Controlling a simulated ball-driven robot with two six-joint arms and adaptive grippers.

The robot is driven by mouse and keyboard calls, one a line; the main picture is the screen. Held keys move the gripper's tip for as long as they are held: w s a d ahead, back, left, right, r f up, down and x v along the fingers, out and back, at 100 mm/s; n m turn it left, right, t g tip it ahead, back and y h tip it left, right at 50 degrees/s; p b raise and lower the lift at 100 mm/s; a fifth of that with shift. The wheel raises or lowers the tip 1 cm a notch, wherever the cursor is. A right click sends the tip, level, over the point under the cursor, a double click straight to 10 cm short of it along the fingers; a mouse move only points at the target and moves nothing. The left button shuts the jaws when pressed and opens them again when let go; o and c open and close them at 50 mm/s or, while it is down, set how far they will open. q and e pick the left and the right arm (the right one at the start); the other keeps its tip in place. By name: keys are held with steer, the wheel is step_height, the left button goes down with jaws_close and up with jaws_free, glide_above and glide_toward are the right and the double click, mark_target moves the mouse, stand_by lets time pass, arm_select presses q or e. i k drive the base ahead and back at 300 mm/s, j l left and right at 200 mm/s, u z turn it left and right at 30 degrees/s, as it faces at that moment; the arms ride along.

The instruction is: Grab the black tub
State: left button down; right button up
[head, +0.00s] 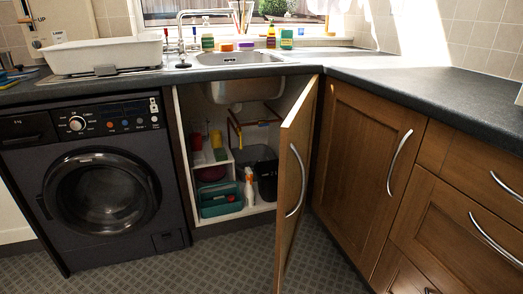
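A black tub (267,182) stands inside the open cupboard under the sink, at the right side of the cupboard floor. The open door (296,175) is close to its right side and may hide part of it. A white and orange spray bottle (249,188) stands just left of the tub. A grey bin or box (252,155) is behind them. Neither of my grippers shows in the head view.
A teal caddy (220,200) sits left of the bottle, below a small white shelf. The door swings out toward me, with wooden cabinets (365,165) on its right. A dark washing machine (100,190) stands left. The tiled floor (215,270) in front is clear.

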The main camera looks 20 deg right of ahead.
mark_target(267, 172)
steer(key=z, duration=0.75)
steer(key=i+j, duration=0.9)
steer(key=j, duration=0.2)
steer(key=i+j+u, duration=0.15)
steer(key=i+j, duration=0.75)
steer(key=j, duration=0.2)
